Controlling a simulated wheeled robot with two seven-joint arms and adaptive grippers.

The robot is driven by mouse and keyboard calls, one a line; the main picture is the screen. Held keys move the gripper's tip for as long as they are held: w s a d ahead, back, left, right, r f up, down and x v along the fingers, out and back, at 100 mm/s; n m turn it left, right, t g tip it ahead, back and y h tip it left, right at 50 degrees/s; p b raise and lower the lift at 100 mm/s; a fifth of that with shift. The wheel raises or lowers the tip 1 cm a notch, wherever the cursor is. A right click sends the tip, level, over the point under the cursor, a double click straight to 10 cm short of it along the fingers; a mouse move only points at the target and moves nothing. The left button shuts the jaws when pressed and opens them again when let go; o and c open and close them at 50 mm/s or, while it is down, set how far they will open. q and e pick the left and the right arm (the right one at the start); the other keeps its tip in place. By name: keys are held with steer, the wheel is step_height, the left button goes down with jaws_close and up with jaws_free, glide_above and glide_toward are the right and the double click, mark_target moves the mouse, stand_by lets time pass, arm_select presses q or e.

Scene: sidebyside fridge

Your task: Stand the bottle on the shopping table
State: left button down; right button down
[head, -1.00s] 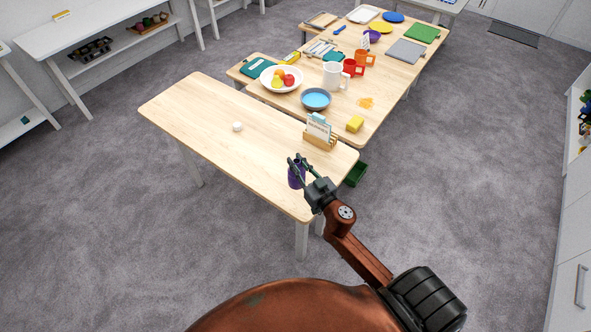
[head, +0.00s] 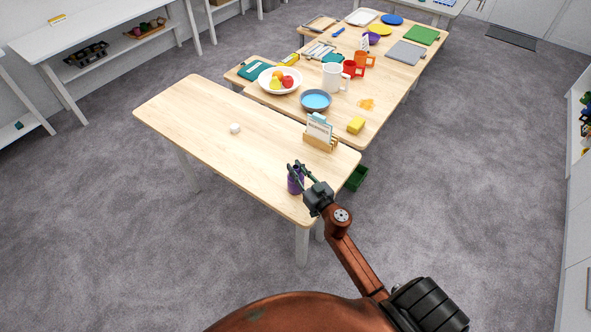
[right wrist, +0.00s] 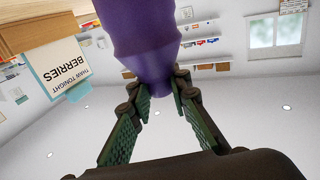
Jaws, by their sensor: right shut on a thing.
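The purple bottle (head: 295,182) is in my right gripper (head: 299,170), over the right end of the near wooden table (head: 215,120). It looks roughly upright in the head view. Whether its base touches the tabletop I cannot tell. In the right wrist view the bottle (right wrist: 147,35) fills the top middle, and the green fingers of my right gripper (right wrist: 161,92) are shut on its narrow end. My left gripper is not in view.
A wooden holder (head: 321,143) with a note card (head: 319,127) stands behind the bottle. A small white object (head: 235,128) lies farther left; the tabletop between is clear. A green bin (head: 356,178) is beside the table. The table behind carries a fruit bowl (head: 280,88), pitcher and mugs.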

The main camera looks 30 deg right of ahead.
steer(key=shift+f, duration=0.15)
steer(key=c, duration=1.8)
jaws_free()
steer(key=shift+r, duration=0.2)
steer(key=s, duration=1.2)
